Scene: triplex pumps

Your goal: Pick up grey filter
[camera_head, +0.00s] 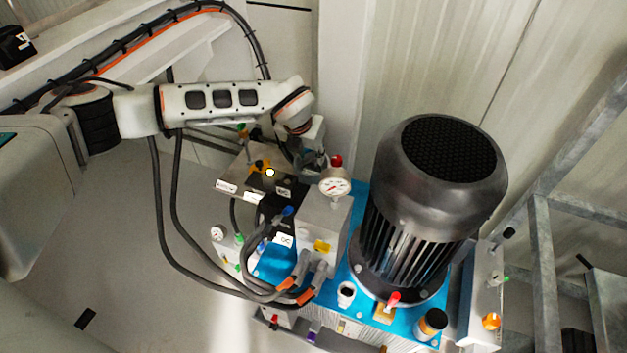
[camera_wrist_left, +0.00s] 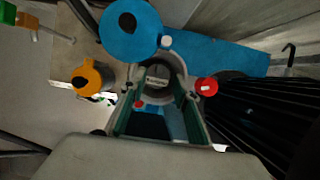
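My left arm comes in from the left in the head view, and its gripper (camera_head: 312,158) points down over the pump unit beside the pressure gauge. In the left wrist view the two green-lined fingers of the left gripper (camera_wrist_left: 160,100) stand apart. A round grey part with a small label, which looks like the grey filter (camera_wrist_left: 180,67), lies at and between the fingertips. I cannot tell whether the fingers touch it. In the head view the filter is hidden or too small to make out. My right gripper is in neither view.
A large dark motor (camera_head: 430,190) stands close right of the gripper on the blue base (camera_head: 272,262). A pressure gauge (camera_head: 334,186), hoses (camera_head: 290,288) and valve blocks crowd the area. In the left wrist view a blue disc (camera_wrist_left: 130,28) and a red knob (camera_wrist_left: 206,87) are near the fingers.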

